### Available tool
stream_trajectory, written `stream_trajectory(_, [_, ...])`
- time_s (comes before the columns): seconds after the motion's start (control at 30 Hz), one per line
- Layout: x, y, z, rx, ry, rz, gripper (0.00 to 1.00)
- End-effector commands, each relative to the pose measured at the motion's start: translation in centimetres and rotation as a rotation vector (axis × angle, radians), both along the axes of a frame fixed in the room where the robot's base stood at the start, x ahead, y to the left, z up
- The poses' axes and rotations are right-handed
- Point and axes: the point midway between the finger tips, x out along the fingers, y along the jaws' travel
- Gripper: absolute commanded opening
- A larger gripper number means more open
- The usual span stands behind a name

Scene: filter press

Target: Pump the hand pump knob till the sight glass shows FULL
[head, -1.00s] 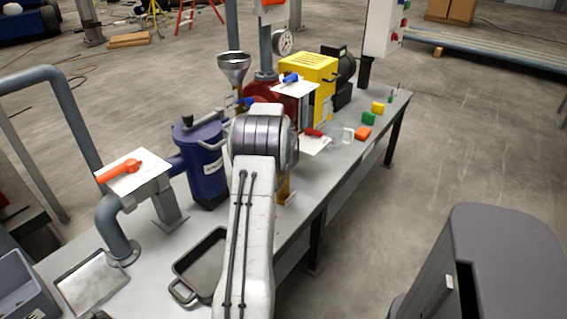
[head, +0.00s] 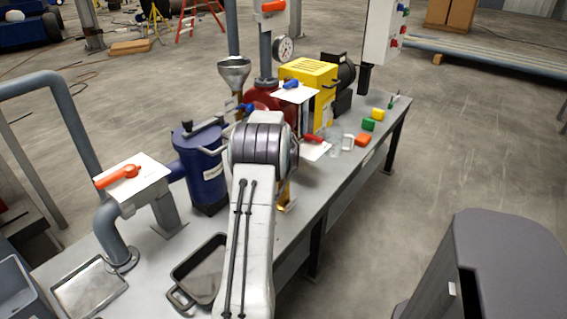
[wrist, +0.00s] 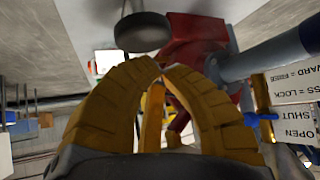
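In the wrist view, the two ribbed orange-yellow fingers of my gripper (wrist: 163,66) curve together and their tips meet, with nothing visible gripped at the tips. A dark round knob (wrist: 142,32), possibly the pump knob, shows just beyond the fingertips, apparently apart from them. A red body (wrist: 198,42) is behind it. Part of a red housing (head: 262,90) shows behind the arm. I cannot make out the sight glass or its reading.
A blue canister (head: 205,170) and a valve with an orange handle (head: 122,174) stand left of my arm. A black tray (head: 200,270) lies on the bench. A yellow machine (head: 310,75), a clear jar (head: 334,142) and coloured blocks (head: 362,139) are right and behind. A pipe (wrist: 265,58) is close right.

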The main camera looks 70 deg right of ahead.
Motion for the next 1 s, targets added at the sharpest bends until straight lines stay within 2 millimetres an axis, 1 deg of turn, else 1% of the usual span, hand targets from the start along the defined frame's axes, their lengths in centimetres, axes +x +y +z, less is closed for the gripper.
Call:
stream_trajectory(0.63, [0.0,0.0,-0.06,0.0,0.0,0.0,0.0])
stream_trajectory(1.0, [-0.07,-0.02,-0.89,0.0,0.001,-0.001,0.0])
